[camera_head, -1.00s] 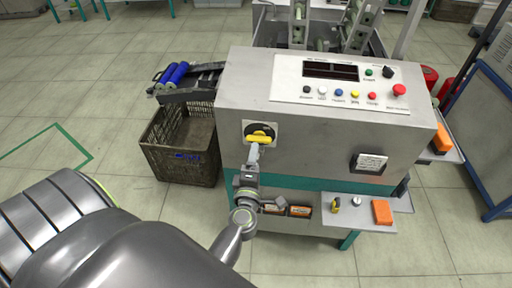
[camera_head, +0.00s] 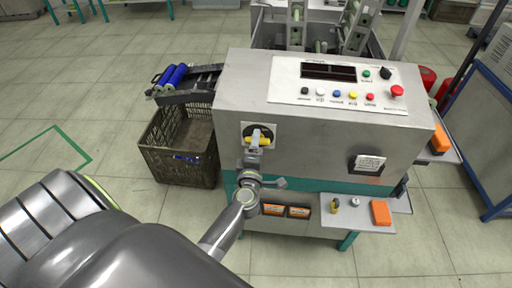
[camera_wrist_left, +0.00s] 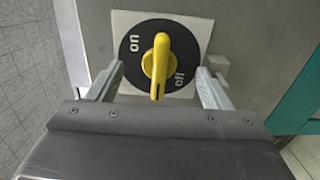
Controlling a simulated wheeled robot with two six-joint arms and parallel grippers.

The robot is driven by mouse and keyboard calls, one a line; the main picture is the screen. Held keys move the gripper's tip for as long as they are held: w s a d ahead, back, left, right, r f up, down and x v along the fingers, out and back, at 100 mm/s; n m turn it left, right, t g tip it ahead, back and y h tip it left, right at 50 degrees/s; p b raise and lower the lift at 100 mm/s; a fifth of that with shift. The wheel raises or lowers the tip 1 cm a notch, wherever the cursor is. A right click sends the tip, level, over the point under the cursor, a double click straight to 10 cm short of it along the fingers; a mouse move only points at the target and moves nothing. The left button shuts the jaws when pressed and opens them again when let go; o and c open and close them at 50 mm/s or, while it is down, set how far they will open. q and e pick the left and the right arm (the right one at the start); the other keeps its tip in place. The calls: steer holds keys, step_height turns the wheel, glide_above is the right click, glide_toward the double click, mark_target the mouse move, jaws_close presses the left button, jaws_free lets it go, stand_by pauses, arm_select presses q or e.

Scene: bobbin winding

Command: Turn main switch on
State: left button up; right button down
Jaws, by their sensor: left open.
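The main switch is a yellow handle (camera_wrist_left: 158,62) on a black disc marked "on" and "off", set on a pale square plate (camera_wrist_left: 195,27). In the wrist view the handle's narrow end points down, with "on" at upper left and "off" at lower right. In the head view the switch (camera_head: 264,133) is on the machine's front left, partly covered by my gripper. My left gripper (camera_wrist_left: 158,88) is open, its fingers on either side of the handle with gaps visible. It also shows in the head view (camera_head: 256,146). My right gripper is not in view.
The grey machine (camera_head: 300,150) has a sloped button panel (camera_head: 330,98) above the switch. A dark crate (camera_head: 180,163) stands left, below a rack with blue rollers (camera_head: 172,77). A small shelf (camera_head: 358,219) with an orange block (camera_head: 381,212) juts out at lower right.

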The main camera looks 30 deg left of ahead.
arm_select(q)
steer(key=shift+w+a, duration=0.25)
steer(key=shift+w, duration=0.25)
steer(key=shift+w+a, duration=0.25)
steer(key=shift+w, duration=0.15)
